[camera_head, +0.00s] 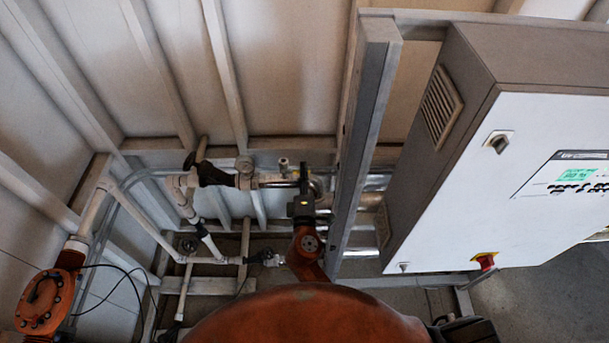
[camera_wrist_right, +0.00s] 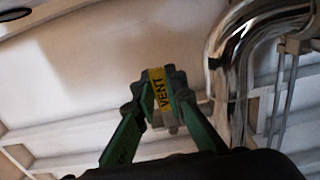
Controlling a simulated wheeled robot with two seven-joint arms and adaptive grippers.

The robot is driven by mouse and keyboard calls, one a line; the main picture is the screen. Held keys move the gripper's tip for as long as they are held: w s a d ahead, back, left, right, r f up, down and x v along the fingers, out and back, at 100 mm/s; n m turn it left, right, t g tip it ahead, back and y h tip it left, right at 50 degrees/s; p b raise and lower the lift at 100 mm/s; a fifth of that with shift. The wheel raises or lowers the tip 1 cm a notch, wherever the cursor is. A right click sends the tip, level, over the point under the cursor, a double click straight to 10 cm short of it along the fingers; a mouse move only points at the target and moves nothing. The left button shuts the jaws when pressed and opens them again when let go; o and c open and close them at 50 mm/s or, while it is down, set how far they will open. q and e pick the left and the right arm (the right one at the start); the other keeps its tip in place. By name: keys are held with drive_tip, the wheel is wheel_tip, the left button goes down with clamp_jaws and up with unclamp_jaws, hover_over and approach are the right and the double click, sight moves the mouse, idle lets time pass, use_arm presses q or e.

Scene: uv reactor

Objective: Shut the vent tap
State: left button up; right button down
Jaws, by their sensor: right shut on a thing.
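The vent tap shows in the right wrist view as a part with a yellow VENT label (camera_wrist_right: 157,97). It sits between the green fingers of my right gripper (camera_wrist_right: 159,86), which are closed on it. In the head view my right gripper (camera_head: 303,194) is at the end of the orange arm, in front of the pipework left of the grey post. The tap's body and the turn of its handle are mostly hidden behind the gripper there. My left gripper is in neither view.
A grey upright post (camera_head: 362,130) stands close to the right of my gripper. A white control cabinet (camera_head: 490,180) is further right. White pipes with a dark valve (camera_head: 205,172) lie to the left. A shiny bent pipe (camera_wrist_right: 222,55) is close in the wrist view.

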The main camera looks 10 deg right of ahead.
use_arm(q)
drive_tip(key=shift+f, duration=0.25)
use_arm(e)
drive_tip(key=shift+f, duration=0.2)
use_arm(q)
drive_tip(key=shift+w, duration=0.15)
use_arm(e)
drive_tip(key=c, duration=1.9)
unclamp_jaws()
drive_tip(key=shift+c, duration=0.2)
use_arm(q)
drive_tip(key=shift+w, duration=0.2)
use_arm(e)
drive_tip(key=shift+r, duration=0.1)
drive_tip(key=shift+s, duration=0.1)
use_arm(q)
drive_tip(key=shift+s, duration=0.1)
use_arm(e)
drive_tip(key=v, duration=1.1)
drive_tip(key=shift+s, duration=0.4)
